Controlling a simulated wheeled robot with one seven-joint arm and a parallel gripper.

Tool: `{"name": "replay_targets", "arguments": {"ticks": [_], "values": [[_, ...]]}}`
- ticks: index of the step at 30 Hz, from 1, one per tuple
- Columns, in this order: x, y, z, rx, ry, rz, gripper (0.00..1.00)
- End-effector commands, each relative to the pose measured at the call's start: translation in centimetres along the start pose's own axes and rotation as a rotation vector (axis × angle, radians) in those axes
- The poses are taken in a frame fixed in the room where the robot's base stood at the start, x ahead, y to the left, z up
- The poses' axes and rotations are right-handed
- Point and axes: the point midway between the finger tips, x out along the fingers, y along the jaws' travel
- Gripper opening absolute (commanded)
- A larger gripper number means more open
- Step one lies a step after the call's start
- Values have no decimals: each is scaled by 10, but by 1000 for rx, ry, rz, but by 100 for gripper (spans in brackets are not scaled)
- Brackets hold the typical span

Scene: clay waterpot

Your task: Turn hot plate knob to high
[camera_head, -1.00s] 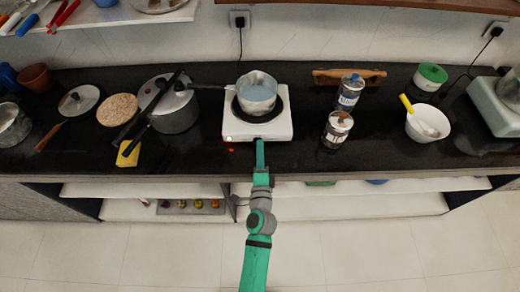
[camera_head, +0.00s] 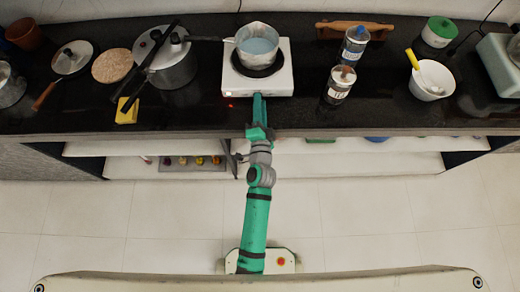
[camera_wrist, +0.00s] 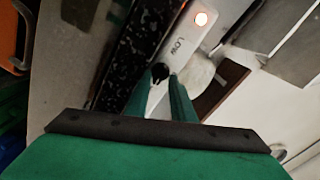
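The white hot plate (camera_head: 284,84) stands on the black counter with a round dark burner on top. Its front panel shows in the wrist view (camera_wrist: 188,38), with a "LOW" label and a glowing light. The black knob (camera_wrist: 160,72) sits right at the tips of my gripper (camera_wrist: 161,78). The two green fingers are a narrow gap apart, one on each side of the knob; I cannot tell whether they press on it. In the head view my gripper (camera_head: 258,96) reaches the front edge of the hot plate and hides the knob.
A pot (camera_head: 257,47) with a handle sits on the burner. A pressure cooker (camera_head: 176,68) and a yellow sponge (camera_head: 126,112) are to the left. A tin (camera_head: 339,86), a bottle (camera_head: 354,46) and a white bowl (camera_head: 432,83) are to the right.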

Motion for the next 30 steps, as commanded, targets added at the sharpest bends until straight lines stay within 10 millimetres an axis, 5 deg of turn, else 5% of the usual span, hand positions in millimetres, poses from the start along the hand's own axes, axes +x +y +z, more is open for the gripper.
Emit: {"name": "replay_targets", "arguments": {"ticks": [30], "values": [[-8, -7, 7, -1181, -3, 1, 28]]}}
